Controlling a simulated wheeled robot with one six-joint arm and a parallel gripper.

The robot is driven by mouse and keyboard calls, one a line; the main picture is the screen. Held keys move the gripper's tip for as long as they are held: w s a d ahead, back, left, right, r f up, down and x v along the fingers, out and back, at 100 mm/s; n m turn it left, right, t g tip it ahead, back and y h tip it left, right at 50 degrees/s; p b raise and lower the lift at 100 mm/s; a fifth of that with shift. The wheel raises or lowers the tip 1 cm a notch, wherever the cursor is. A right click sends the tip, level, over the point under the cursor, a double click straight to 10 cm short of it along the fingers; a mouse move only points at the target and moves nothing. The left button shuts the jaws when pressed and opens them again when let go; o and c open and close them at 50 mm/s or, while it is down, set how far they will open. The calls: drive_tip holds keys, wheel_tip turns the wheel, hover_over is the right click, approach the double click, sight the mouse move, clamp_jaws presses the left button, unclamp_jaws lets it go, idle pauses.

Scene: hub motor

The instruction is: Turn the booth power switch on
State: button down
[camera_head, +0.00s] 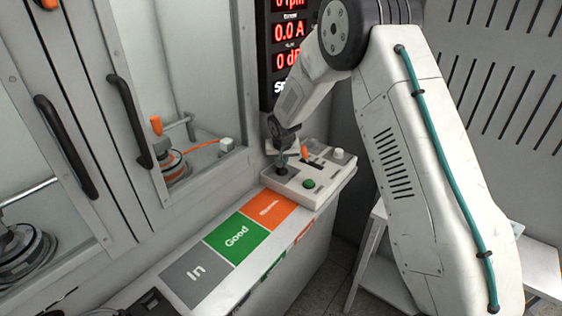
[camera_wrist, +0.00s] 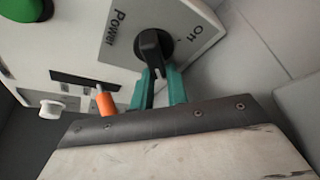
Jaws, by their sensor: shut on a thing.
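The booth power switch is a black rotary knob (camera_wrist: 152,46) on a pale plate marked "Power". Position lettering stands to its right, too blurred for me to read surely. In the head view the knob (camera_head: 281,171) sits at the left end of a pale control box (camera_head: 318,188). My gripper (camera_wrist: 158,80) has its two teal fingers shut on the knob, reaching it from below in the wrist view. In the head view my gripper (camera_head: 281,158) is over the box's left end, and the arm hides part of the box's back.
The box also carries a green button (camera_head: 308,183), an orange-handled lever (camera_head: 305,153) and a white knob (camera_head: 339,155). Grey, green and orange pads (camera_head: 232,236) lie on the ledge to the left. A glazed booth with motors stands behind; a red-digit display (camera_head: 288,30) is above.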

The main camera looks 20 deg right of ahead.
drive_tip(key=c, duration=1.4)
unclamp_jaws()
drive_tip(key=shift+s, duration=0.1)
drive_tip(key=v, duration=0.7)
drive_tip(key=shift+s+r, duration=0.15)
drive_tip(key=shift+r, duration=0.25)
drive_tip(key=s+g, duration=0.1)
drive_tip(key=s, duration=0.1)
drive_tip(key=s+f, duration=0.1)
drive_tip(key=s, duration=0.1)
drive_tip(key=s+d+n+g, duration=0.1)
drive_tip(key=s, duration=0.1)
drive_tip(key=shift+s+f+g, duration=0.3)
drive_tip(key=shift+f, duration=0.05)
drive_tip(key=shift+n+g+y, duration=0.3)
drive_tip(key=shift+n+y, duration=0.1)
drive_tip(key=shift+n, duration=0.1)
drive_tip(key=s+r, duration=0.7)
drive_tip(key=s, duration=0.7)
drive_tip(key=s+d+r, duration=0.1)
drive_tip(key=s+r, duration=0.6)
drive_tip(key=s, duration=0.6)
drive_tip(key=s+d+r, duration=0.1)
drive_tip(key=s+r, duration=0.6)
drive_tip(key=s, duration=0.7)
drive_tip(key=shift+s+d+r, duration=0.15)
drive_tip(key=shift+s, duration=0.2)
